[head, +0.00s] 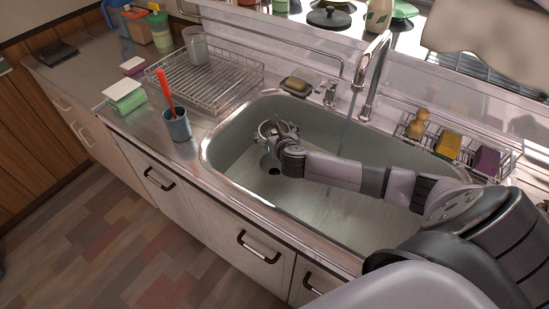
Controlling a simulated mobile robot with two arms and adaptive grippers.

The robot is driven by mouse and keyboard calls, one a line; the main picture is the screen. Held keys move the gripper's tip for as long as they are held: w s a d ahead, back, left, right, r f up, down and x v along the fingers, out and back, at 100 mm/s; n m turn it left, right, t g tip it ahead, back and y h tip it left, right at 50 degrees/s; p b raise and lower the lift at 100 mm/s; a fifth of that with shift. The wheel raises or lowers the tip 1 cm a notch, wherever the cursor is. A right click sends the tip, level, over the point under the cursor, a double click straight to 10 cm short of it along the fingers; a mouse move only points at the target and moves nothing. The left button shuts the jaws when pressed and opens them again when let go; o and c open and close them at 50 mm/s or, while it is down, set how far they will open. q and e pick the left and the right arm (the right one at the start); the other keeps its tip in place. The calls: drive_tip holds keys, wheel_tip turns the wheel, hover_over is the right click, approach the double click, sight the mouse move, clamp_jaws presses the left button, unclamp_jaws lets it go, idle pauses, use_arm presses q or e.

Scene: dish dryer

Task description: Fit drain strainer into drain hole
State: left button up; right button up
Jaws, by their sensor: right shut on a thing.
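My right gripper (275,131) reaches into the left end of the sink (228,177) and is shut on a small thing. This looks like the drain strainer, mostly hidden by the fingers and too small to make out clearly. A dark round opening, which looks like the drain hole (269,163), shows in the sink floor just below the gripper in the picture. The gripper appears to be above the floor, but I cannot tell how far. My left gripper is not in view.
A faucet (376,70) runs a thin stream of water into the sink. A wire caddy (497,163) sits at the right rear rim.

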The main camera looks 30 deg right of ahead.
wheel_tip(320, 180, down, 10)
drive_tip(key=shift+f+b, duration=0.2)
drive_tip(key=shift+b, duration=1)
drive_tip(key=shift+f, duration=0.45)
drive_tip(key=shift+f+b, duration=0.2)
drive_tip(key=shift+b, duration=0.15)
drive_tip(key=o, duration=1.2)
drive_tip(key=shift+r, duration=0.1)
